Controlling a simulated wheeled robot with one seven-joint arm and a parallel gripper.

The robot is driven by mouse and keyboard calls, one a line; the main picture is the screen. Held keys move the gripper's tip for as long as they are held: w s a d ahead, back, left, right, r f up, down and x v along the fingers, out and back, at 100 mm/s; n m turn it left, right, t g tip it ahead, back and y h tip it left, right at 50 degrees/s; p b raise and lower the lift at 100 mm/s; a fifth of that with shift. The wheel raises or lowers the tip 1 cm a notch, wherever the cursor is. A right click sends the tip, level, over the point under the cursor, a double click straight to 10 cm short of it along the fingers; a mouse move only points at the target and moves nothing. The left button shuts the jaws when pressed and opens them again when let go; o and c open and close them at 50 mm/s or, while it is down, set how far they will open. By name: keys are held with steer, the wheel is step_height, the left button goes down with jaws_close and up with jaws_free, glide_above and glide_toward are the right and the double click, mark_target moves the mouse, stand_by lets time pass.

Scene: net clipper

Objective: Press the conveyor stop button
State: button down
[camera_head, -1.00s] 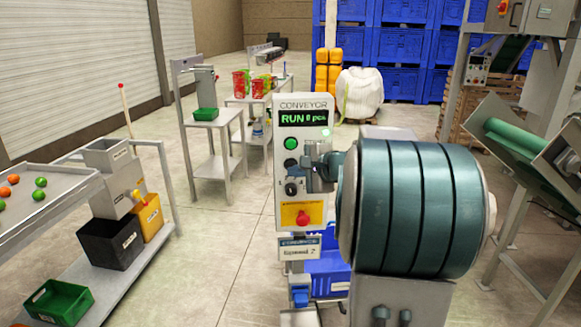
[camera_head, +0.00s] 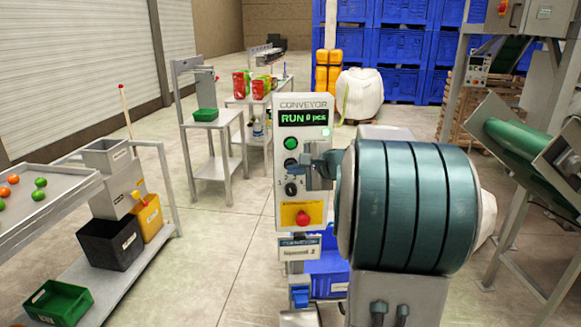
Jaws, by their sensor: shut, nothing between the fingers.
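The grey conveyor control panel (camera_head: 284,215) stands upright in the middle, with a lit display (camera_head: 304,118) reading RUN. Below the display is a round green button (camera_head: 291,144). A dark selector knob (camera_head: 291,189) sits lower, and a red mushroom button (camera_head: 302,218) on a yellow plate is near the bottom. My gripper (camera_head: 306,169) is shut and empty in front of the panel, between the green button and the knob. It covers part of that middle area, so I cannot tell whether it touches a button there. The red mushroom button is clear of it.
A sorting table (camera_head: 55,185) with orange and green balls is at left, above black and yellow bins. A grey stand (camera_head: 208,135) with a green tray is behind. Blue crates (camera_head: 400,50) fill the back, and a conveyor frame (camera_head: 515,215) stands at right. Floor left of the panel is clear.

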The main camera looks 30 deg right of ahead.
steer(key=shift+w+d, duration=0.15)
steer(key=shift+w, duration=0.2)
stand_by(0.3)
stand_by(0.4)
steer(key=shift+s+a+b, duration=0.3)
steer(key=shift+s+b, duration=0.25)
steer(key=shift+s, duration=0.25)
steer(key=s, duration=0.1)
steer(key=s+a+b, duration=0.1)
steer(key=s, duration=0.1)
steer(key=s+b, duration=0.1)
steer(key=shift+s+a, duration=0.35)
steer(key=shift+a, duration=0.05)
stand_by(0.4)
